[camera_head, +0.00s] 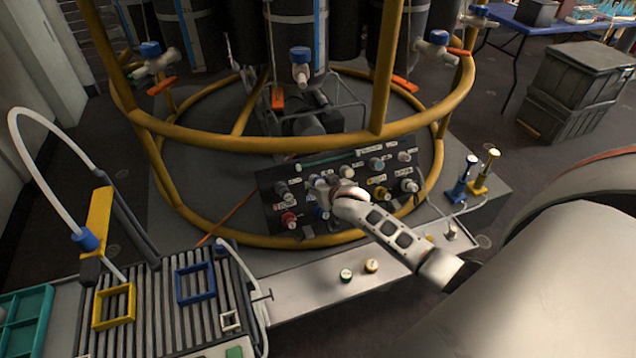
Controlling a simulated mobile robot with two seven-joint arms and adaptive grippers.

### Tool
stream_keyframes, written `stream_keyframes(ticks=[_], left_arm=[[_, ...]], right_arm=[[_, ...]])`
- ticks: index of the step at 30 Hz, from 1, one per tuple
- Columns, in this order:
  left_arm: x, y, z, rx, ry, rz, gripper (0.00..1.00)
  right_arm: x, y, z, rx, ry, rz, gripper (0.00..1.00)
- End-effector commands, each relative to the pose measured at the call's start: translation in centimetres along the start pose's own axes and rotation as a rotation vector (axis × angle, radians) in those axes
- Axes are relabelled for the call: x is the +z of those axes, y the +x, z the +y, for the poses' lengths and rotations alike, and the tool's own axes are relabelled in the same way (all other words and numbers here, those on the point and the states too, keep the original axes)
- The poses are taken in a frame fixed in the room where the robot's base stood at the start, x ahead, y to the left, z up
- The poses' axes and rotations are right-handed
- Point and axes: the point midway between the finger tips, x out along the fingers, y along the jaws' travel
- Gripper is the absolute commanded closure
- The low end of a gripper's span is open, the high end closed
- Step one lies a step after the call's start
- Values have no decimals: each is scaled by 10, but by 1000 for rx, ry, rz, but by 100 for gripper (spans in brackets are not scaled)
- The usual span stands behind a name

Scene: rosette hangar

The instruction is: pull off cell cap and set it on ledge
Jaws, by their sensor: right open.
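The dark panel (268,182) carries several small round capped fittings with white labels, including a red one (289,217) and a yellow one (380,193). I cannot tell which is the cell cap. My right gripper (322,189) is over the panel's middle, among the fittings, and is open. The gripper and wrist hide part of the panel's centre, and contact with a fitting cannot be made out. The pale ledge (310,298) runs in front of the panel. My left gripper is not in view.
A yellow tubular frame (250,143) with grey bottles rings the panel's back. A slatted rack (150,322) with yellow and blue frames stands at left. Blue (463,180) and yellow (484,172) plunger-like fittings stand at right. The ledge is clear left of the caps.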

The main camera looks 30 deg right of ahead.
Motion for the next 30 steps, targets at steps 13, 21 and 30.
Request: stream_keyframes(ticks=[13,21,30], left_arm=[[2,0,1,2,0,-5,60],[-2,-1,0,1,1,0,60],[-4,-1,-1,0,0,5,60]], right_arm=[[-1,0,0,0,1,1,54],[0,0,1,1,0,0,54],[1,0,0,0,0,-1,54]])
